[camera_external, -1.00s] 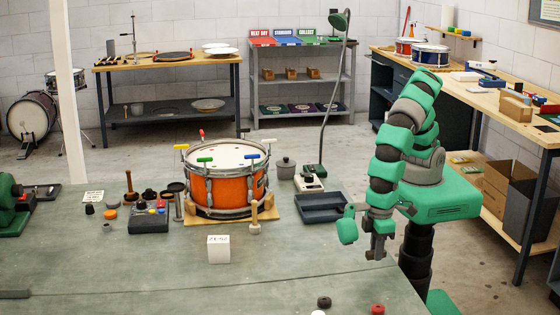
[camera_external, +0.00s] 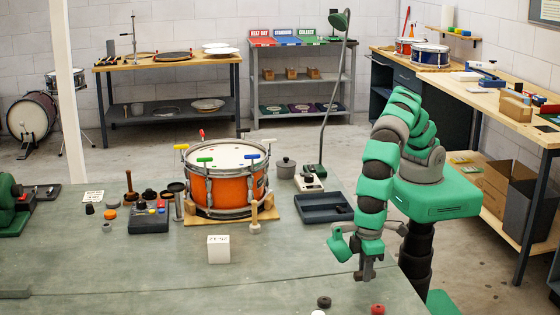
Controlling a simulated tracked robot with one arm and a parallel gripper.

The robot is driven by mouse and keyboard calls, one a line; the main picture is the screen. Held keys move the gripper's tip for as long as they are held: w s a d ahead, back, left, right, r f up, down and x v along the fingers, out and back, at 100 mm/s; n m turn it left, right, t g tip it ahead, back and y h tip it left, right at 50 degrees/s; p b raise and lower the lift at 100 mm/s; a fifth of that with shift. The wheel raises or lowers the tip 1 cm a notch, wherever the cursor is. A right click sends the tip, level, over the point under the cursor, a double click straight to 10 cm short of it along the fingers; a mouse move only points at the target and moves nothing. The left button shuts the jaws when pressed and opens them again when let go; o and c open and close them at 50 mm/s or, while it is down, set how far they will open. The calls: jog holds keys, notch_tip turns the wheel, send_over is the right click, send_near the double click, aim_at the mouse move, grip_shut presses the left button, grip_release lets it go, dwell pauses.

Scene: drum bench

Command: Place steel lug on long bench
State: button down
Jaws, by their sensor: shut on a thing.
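My gripper (camera_external: 366,274) hangs pointing down over the right part of the grey-green bench top (camera_external: 270,275), near its right edge. It is shut on a small grey piece, taken as the steel lug; the lug is hard to tell apart from the dark fingers at this size. The gripper appears to be a little above the surface; the exact gap cannot be told. Which bench is the long bench is not marked. A long wooden bench (camera_external: 470,92) also runs along the right wall.
An orange drum (camera_external: 222,190) stands on a wooden board, with a dark tray (camera_external: 323,208) to its right. A white labelled block (camera_external: 218,249) sits before it. A black knob (camera_external: 324,302) and a red knob (camera_external: 378,309) lie near the front. The bench between block and gripper is clear.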

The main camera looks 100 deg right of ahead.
jog(key=shift+f, duration=1.3)
jog(key=shift+f, duration=0.1)
jog(key=c, duration=1.3)
grip_release()
notch_tip(320, 180, up, 12)
jog(key=shift+r, duration=0.1)
